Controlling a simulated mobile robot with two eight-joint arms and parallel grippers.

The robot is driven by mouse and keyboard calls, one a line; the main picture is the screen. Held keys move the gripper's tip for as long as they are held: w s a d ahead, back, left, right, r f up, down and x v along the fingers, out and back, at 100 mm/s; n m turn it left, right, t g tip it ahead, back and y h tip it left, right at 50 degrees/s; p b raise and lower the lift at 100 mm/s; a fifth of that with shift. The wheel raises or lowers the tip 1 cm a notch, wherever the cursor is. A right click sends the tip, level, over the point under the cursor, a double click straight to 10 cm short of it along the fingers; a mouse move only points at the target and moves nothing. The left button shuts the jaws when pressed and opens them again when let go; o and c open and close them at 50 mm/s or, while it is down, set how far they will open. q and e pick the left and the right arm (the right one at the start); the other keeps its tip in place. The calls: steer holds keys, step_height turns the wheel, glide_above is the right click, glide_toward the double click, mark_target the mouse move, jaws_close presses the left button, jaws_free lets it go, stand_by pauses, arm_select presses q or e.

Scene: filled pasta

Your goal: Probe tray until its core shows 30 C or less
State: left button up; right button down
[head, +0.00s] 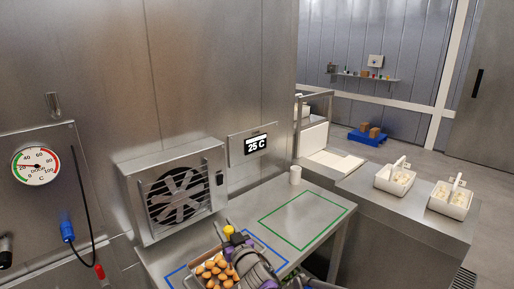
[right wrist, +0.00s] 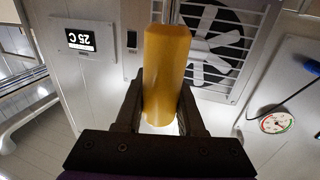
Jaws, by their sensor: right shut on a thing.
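The tray (head: 223,249) stands on the steel bench in front of the fan unit, filled with several brown rounded pieces (head: 206,274). My right gripper (head: 236,241) is over the tray's right part and is shut on the yellow handle of the probe (head: 229,232). In the right wrist view the yellow probe handle (right wrist: 166,75) is between the two dark fingers (right wrist: 162,108). The probe's tip is hidden, so I cannot tell how deep it sits. The wall display (head: 255,144) reads 25 C. My left gripper is not in view.
The fan unit (head: 172,190) stands behind the tray. A door dial (head: 35,166) and hanging cable are left. White containers (head: 395,178) stand right.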

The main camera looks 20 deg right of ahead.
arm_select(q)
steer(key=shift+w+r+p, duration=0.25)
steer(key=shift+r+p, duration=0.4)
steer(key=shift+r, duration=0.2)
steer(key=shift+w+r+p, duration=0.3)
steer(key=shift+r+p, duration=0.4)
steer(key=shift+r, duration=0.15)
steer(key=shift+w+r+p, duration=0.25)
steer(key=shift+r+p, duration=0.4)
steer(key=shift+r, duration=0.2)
arm_select(e)
step_height(320, 180, up, 12)
